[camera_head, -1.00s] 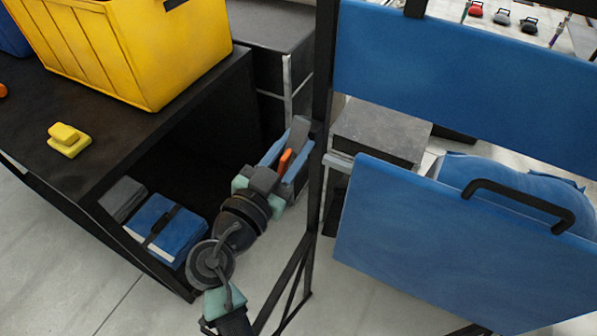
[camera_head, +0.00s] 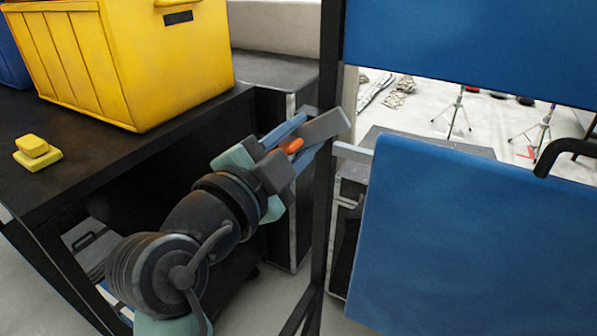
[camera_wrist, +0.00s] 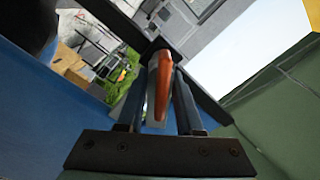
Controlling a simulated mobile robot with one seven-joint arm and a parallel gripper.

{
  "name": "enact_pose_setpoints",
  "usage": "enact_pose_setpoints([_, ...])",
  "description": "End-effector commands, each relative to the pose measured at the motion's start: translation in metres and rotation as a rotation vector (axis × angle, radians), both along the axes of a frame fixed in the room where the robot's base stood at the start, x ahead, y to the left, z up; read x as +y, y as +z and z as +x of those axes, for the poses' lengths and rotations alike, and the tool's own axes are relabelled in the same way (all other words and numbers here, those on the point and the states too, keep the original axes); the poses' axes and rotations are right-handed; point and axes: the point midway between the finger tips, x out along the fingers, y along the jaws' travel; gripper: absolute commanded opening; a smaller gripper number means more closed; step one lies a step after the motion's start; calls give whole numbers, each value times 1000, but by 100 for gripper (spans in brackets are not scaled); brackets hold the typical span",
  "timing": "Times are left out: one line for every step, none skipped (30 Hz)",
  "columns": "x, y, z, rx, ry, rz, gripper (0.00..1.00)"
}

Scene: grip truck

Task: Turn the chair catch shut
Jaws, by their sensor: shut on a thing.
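The chair has a blue back panel (camera_head: 470,45), a blue seat panel (camera_head: 455,225) and a black upright post (camera_head: 322,190). The catch is an orange-red lever (camera_head: 292,146) beside the post. My gripper (camera_head: 303,138) reaches it from the lower left, with one blue-grey finger on each side. In the wrist view the orange lever (camera_wrist: 163,88) lies lengthwise between the fingers (camera_wrist: 162,70), which are shut on it. A grey bar (camera_head: 323,126) slants up to the right past the fingertips, partly across the post. The lever's inner end is hidden by the gripper.
A black table (camera_head: 70,155) at left carries a yellow crate (camera_head: 120,60) and a small yellow block (camera_head: 37,152). A dark case (camera_head: 285,75) stands close behind my gripper. A black handle (camera_head: 565,150) juts above the seat panel. Tripods stand far back right.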

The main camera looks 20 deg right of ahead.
Motion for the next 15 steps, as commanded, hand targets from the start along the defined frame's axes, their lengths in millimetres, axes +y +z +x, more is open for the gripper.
enact_pose_setpoints([0,-10,-1,-38,-1,27,0])
enact_pose_setpoints([0,-10,-1,-58,-1,43,0])
enact_pose_setpoints([-1,-11,-1,-88,0,65,0])
enact_pose_setpoints([-1,-11,-1,-107,-1,81,0])
enact_pose_setpoints([-1,-11,-1,-129,0,99,0])
enact_pose_setpoints([-1,-12,-1,-158,1,122,0])
enact_pose_setpoints([-1,-12,-1,-179,1,138,0])
enact_pose_setpoints([-1,-12,-1,-201,1,156,0])
enact_pose_setpoints([-1,-13,-2,-229,1,178,0])
enact_pose_setpoints([-1,-12,-2,-250,0,195,0])
enact_pose_setpoints([-2,-13,-2,-270,0,211,0])
enact_pose_setpoints([-1,-13,-2,-296,0,231,0])
enact_pose_setpoints([-1,-13,-2,-313,0,246,0])
enact_pose_setpoints([-1,-13,-2,-332,0,259,0])
enact_pose_setpoints([-2,-13,-2,-354,-1,278,0])
